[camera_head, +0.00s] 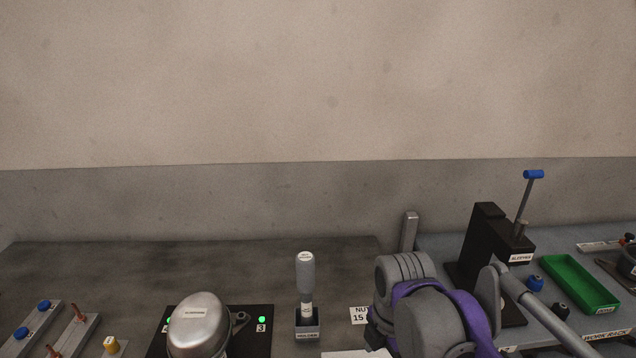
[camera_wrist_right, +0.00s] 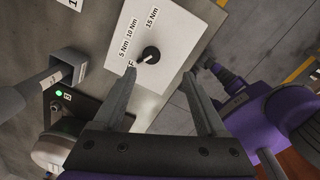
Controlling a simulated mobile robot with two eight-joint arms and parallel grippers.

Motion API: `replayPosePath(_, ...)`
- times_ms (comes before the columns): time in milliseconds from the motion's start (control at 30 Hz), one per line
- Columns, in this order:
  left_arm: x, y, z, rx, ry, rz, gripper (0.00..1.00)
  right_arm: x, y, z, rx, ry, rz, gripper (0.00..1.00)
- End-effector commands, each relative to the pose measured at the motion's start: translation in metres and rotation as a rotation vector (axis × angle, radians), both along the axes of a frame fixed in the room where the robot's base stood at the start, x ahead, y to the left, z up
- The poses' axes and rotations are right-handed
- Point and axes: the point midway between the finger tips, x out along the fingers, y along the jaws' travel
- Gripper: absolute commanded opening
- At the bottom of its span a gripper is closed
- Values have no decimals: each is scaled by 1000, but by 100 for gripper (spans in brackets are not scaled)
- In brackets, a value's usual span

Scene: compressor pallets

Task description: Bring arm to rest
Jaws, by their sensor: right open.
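My right arm (camera_head: 425,305), grey and purple, comes up from the bottom right of the head view. Its gripper is out of sight there. In the right wrist view my right gripper (camera_wrist_right: 160,78) is open, with nothing between its two dark fingers. Beyond the fingers lies a white panel (camera_wrist_right: 170,90) marked 5 Nm, 10 Nm and 15 Nm, with a black knob (camera_wrist_right: 151,54). The fingers look apart from the knob. My left gripper is in neither view.
A silver compressor (camera_head: 198,322) sits on a black plate with green lights. A grey-handled tool (camera_head: 306,274) stands upright in its holder (camera_head: 307,326). At right are a black press (camera_head: 487,250) with a blue-tipped lever and a green tray (camera_head: 568,283). The back left table is bare.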

Motion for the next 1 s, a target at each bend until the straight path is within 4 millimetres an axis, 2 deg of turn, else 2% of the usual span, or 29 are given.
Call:
replayPosePath(33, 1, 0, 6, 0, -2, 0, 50, -12, -6, -2, 16, -28, -143, 74)
replayPosePath(300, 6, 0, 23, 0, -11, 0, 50, -65, -31, -35, 182, -168, -989, 74)
replayPosePath(533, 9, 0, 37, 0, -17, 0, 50, -105, -47, -68, 395, -235, -1614, 74)
replayPosePath(600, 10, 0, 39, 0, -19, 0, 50, -113, -49, -75, 449, -242, -1743, 74)
replayPosePath(733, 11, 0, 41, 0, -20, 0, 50, -122, -52, -84, 516, -243, -1891, 74)
replayPosePath(1000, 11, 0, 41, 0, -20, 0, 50, -124, -53, -87, 537, -243, -1939, 74)
